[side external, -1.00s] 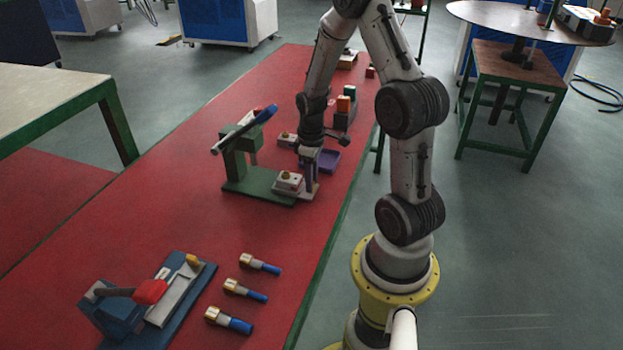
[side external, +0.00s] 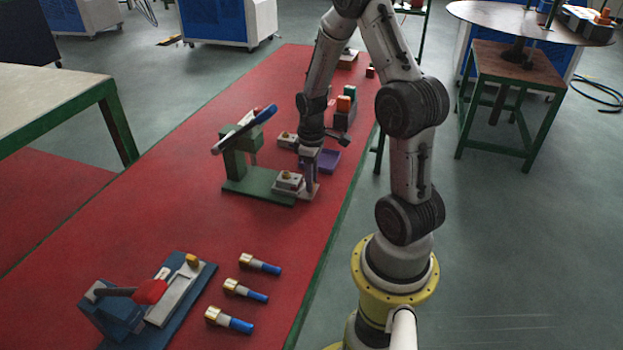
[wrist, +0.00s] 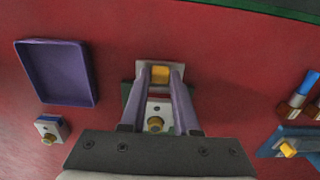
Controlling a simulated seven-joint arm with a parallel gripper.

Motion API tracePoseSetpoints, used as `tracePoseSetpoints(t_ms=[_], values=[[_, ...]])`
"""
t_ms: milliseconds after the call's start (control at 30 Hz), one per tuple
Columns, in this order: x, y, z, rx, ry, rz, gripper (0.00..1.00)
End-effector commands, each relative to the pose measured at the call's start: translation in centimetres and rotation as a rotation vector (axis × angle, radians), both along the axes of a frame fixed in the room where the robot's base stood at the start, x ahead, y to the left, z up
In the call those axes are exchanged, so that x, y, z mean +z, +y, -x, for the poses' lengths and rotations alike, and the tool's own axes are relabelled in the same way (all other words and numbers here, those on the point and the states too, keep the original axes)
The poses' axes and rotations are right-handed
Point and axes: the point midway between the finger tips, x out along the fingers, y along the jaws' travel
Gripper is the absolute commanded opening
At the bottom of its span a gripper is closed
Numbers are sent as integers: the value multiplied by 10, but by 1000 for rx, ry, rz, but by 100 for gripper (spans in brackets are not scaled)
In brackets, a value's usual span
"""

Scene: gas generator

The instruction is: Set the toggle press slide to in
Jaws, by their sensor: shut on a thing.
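The green press (side external: 235,165), with a blue-tipped lever (side external: 258,118), stands on the red bench; I take it as the toggle press. Its pale slide (side external: 288,180) sticks out at the right end of the green base and carries a block with a brass-coloured part (wrist: 155,124). A yellow tab (wrist: 160,74) stands at the slide's outer end in the wrist view. My gripper (side external: 309,192) reaches down there. Its purple fingers lie on both sides of the yellow tab, shut on it. The inner end of the slide is hidden in the wrist view.
A purple tray (wrist: 57,75) and a small block with a brass part (wrist: 49,130) lie beside the press. A blue fixture with a red handle (side external: 150,291) and several blue-ended cylinders (side external: 246,290) lie at the near end. The bench left of the press is clear.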

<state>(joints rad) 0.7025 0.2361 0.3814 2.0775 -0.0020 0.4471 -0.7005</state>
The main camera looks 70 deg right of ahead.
Motion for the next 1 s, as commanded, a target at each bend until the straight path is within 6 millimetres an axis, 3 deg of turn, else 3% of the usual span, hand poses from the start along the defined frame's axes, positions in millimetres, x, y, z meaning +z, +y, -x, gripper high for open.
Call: tracePoseSetpoints(t_ms=[467, 800, 1000], values=[[1, -1, -1, 0, -2, 2, 0], [1, -1, -47, 3, -5, 3, 0], [1, -1, -51, 0, -4, 2, 0]])
